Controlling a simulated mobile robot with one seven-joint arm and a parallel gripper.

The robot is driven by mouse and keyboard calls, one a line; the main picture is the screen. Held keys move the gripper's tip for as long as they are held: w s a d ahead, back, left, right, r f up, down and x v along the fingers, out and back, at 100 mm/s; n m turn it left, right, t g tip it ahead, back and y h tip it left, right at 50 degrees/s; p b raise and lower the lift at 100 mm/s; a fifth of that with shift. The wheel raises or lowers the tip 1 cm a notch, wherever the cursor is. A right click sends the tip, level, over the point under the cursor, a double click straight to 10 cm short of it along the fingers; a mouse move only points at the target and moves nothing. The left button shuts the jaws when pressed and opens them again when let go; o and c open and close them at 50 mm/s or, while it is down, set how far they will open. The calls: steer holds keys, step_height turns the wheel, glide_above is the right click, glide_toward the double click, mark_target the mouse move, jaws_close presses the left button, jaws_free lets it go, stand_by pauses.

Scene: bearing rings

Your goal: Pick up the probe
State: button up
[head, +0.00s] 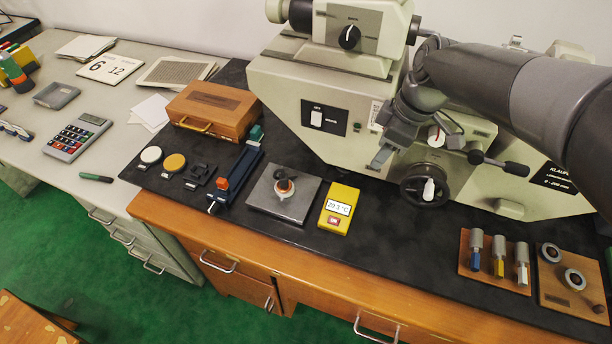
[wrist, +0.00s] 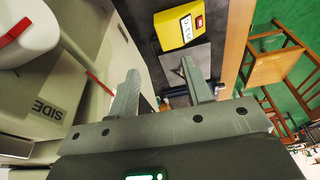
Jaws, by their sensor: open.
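A small dark-topped piece with an orange-brown part (head: 284,186) stands on a grey metal plate (head: 262,199) on the black bench top; I cannot tell for sure that it is the probe. A yellow thermometer (head: 337,220) reading about 20.3 °C lies just right of the plate. The thermometer also shows in the wrist view (wrist: 172,30), with part of the plate (wrist: 200,57) beyond my fingers. My gripper (head: 380,158) is in front of the large cream machine, above the bench and right of the plate. Its fingers (wrist: 163,82) are apart with nothing held.
The cream machine (head: 290,90) with its handwheel (head: 425,190) stands close behind my gripper. A wooden case (head: 213,108) and a blue slide fixture (head: 235,178) are left. Wooden racks (head: 495,262) with gauges and rings are right. The black top between thermometer and racks is clear.

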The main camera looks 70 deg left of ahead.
mark_target(283, 177)
steer(key=s+a+f+n+g+h, duration=0.1)
steer(key=s+a+f+n, duration=0.25)
steer(key=s+a, duration=0.3)
steer(key=s+a+f+n+g, duration=0.1)
steer(key=s+a+f+n, duration=0.25)
steer(key=s+a, duration=0.35)
steer(key=shift+m, duration=0.3)
steer(key=s+f, duration=0.1)
steer(key=f, duration=0.1)
steer(key=s+d+f, duration=0.1)
steer(key=f, duration=0.2)
steer(key=s+f, duration=0.2)
steer(key=shift+d+f, duration=0.2)
steer(key=shift+f, duration=0.05)
steer(key=shift+c, duration=0.2)
jaws_close()
